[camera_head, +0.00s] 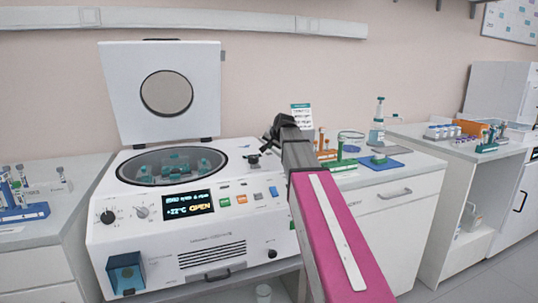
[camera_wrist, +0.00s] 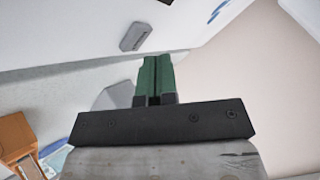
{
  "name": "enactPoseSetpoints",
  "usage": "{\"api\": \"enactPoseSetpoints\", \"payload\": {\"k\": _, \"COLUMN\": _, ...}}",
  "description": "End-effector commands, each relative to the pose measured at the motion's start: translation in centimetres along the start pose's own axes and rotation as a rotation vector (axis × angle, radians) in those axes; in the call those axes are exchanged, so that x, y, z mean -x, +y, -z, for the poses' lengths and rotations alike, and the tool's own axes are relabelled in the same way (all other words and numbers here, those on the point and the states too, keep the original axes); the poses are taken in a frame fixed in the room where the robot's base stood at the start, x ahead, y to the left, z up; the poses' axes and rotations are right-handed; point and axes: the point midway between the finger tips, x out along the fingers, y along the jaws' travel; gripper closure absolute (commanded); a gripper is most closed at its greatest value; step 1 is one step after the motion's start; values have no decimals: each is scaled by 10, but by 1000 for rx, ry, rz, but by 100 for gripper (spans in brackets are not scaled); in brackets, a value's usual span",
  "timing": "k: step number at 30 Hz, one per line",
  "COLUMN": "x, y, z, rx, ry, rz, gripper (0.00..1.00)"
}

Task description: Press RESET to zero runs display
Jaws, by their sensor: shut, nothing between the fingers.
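A white centrifuge (camera_head: 130,225) stands at the left middle of the head view with its lid (camera_head: 122,75) raised. Its dark display (camera_head: 188,204) shows a line of small text, too small to read surely, above "+22°C" and "OPEN". Small labels are unreadable, so I cannot tell which control is RESET. In the wrist view, my gripper (camera_wrist: 156,60) has green fingers pressed together, with nothing between them. The head view does not clearly show the fingertips.
My arm crosses the head view right of the centrifuge. A tube rack on a blue tray (camera_head: 25,213) stands at left. A green stand (camera_head: 340,163) and a blue mat (camera_head: 381,163) lie on the right counter. The wrist view shows a pale panel with a grey fitting (camera_wrist: 137,36).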

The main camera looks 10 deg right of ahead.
Motion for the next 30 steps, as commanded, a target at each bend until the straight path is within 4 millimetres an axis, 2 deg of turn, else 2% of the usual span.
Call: {"api": "enactPoseSetpoints", "payload": {"k": 30, "x": -8, "y": 6, "z": -6, "rx": 0, "ry": 0, "rz": 0, "gripper": 100}}
